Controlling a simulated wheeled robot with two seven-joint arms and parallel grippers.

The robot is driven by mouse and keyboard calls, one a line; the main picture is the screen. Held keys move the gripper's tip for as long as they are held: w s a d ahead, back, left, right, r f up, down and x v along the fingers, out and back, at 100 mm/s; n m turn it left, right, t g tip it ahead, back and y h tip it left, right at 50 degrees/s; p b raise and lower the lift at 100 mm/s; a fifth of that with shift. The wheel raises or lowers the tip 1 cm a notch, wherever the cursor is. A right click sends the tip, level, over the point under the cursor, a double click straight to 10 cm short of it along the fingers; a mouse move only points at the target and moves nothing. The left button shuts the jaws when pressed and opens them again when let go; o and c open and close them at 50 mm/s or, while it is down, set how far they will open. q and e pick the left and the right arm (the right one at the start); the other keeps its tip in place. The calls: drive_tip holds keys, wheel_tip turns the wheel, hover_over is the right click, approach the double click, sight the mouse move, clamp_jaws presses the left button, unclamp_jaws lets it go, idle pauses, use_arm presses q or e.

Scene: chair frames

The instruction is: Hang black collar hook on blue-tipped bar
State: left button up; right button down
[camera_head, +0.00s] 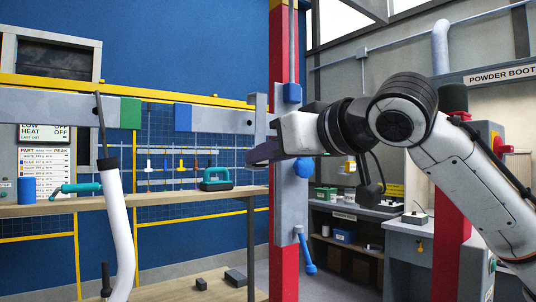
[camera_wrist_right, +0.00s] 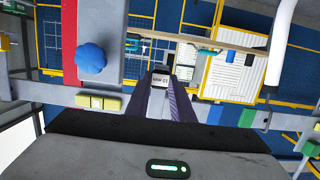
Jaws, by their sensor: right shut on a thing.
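A white curved tube (camera_head: 122,235) with a black collar (camera_head: 108,163) and a thin dark hook (camera_head: 100,120) stands at the left of the head view. The hook overlaps the green-tipped grey bar (camera_head: 65,107); I cannot tell whether they touch. The blue-tipped bar (camera_head: 215,118) runs right toward the red column; its blue tip (camera_head: 183,117) also shows in the wrist view (camera_wrist_right: 215,114). My right gripper (camera_head: 258,153) is just below that bar's right end, away from the hook. My left gripper is not in view.
Dark blocks (camera_head: 235,277) lie lower down.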

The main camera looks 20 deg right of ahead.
sight(262, 166)
drive_tip(key=shift+w+r, duration=0.1)
drive_tip(key=shift+w, duration=0.05)
drive_tip(key=shift+w+a+p, duration=0.25)
drive_tip(key=shift+w+p, duration=0.15)
drive_tip(key=shift+w, duration=0.05)
drive_tip(key=shift+w, duration=0.2)
drive_tip(key=shift+w+a+p, duration=0.25)
drive_tip(key=shift+w+p, duration=0.2)
drive_tip(key=shift+p, duration=0.1)
drive_tip(key=shift+w, duration=0.1)
drive_tip(key=shift+f+b, duration=0.85)
drive_tip(key=shift+f, duration=0.45)
idle(0.4)
drive_tip(key=c, duration=1.5)
unclamp_jaws()
drive_tip(key=shift+o, duration=0.2)
